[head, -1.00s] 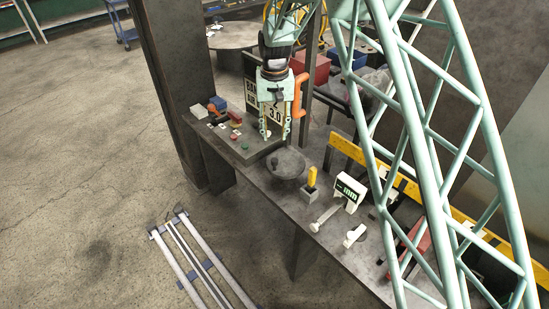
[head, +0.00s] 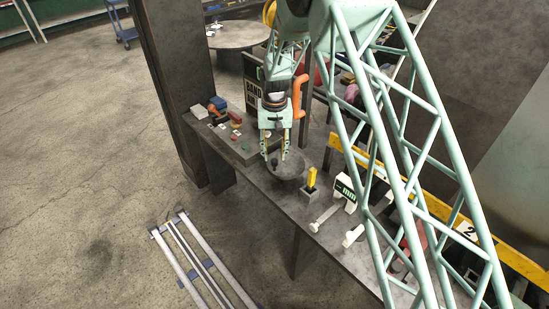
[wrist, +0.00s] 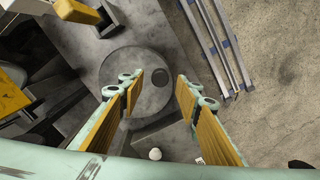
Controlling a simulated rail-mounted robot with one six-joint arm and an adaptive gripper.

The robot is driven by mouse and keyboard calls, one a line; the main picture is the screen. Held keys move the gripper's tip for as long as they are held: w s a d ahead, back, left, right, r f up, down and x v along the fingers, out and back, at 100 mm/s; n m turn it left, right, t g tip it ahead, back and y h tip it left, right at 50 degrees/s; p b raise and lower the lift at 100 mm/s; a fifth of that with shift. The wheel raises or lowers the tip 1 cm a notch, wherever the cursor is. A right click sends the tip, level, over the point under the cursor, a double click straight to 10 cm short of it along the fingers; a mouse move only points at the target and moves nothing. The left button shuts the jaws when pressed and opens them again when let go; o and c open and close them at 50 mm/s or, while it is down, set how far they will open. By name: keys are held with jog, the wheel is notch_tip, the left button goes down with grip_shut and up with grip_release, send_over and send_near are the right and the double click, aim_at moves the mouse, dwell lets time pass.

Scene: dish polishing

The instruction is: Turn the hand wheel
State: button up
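The hand wheel (head: 291,171) is a dark grey round disc on the bench. My gripper (head: 275,157) points down over the wheel's left part in the head view. I see no contact with the knob; the height gap is hard to judge.
A yellow-handled tool in a grey block (head: 311,183) stands right of the wheel, and a white display device (head: 345,190) is beyond it. A raised plate with buttons (head: 243,148) is on the left. Metal rails (head: 195,262) lie on the open floor in front.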

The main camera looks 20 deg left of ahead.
jog(key=shift+f, duration=1.4)
grip_shut()
